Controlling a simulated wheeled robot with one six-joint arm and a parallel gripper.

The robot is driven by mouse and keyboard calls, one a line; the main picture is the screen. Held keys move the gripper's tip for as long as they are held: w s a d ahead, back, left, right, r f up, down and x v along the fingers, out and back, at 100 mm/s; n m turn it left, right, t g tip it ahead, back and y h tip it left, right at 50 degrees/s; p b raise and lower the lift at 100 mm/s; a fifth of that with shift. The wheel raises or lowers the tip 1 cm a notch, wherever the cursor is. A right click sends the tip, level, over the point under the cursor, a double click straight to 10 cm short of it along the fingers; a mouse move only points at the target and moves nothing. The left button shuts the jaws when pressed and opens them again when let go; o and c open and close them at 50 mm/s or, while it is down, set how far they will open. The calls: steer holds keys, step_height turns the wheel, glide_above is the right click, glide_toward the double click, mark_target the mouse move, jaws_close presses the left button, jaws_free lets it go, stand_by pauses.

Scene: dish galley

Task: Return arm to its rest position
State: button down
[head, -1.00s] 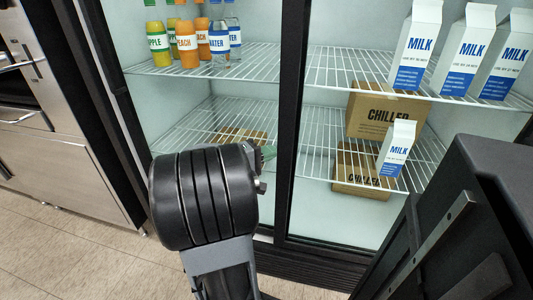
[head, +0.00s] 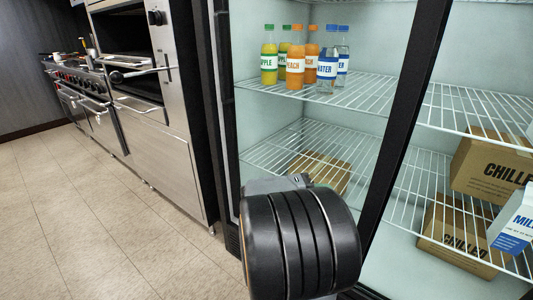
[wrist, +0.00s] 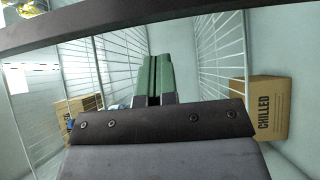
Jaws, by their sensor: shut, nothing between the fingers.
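My gripper shows in the wrist view (wrist: 157,78) as two green fingers pressed together, with nothing between them. In the head view my black rounded arm joint fills the lower middle and hides nearly all of the gripper. In the wrist view the fingers point between wire shelves, apart from the cardboard boxes.
The fridge's upper shelf (head: 384,96) holds several juice and water bottles (head: 296,67). Chilled boxes (head: 453,236) and a milk carton (head: 515,222) stand lower right. A dark upright frame (head: 408,125) divides the fridge. Steel ovens (head: 150,140) line the left; the tiled floor (head: 80,215) is clear.

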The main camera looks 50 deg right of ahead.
steer(key=w+a+r+n+t+y+p, duration=0.2)
steer(key=w+a+r+t+y+p, duration=0.1)
steer(key=a+r+p, duration=0.5)
steer(key=w+a+r+n+t+y+p, duration=0.3)
steer(key=a+r+t+y+p, duration=0.3)
steer(key=a+p, duration=0.7)
steer(key=w+a+r+n+t+y+p, duration=0.2)
steer(key=w+a+r+t+y+p, duration=0.2)
steer(key=a+r+p, duration=0.6)
steer(key=shift+w+a+n+t+y+p, duration=0.35)
steer(key=shift+t+y+p, duration=0.4)
steer(key=shift+p, duration=0.25)
steer(key=shift+s+d, duration=0.1)
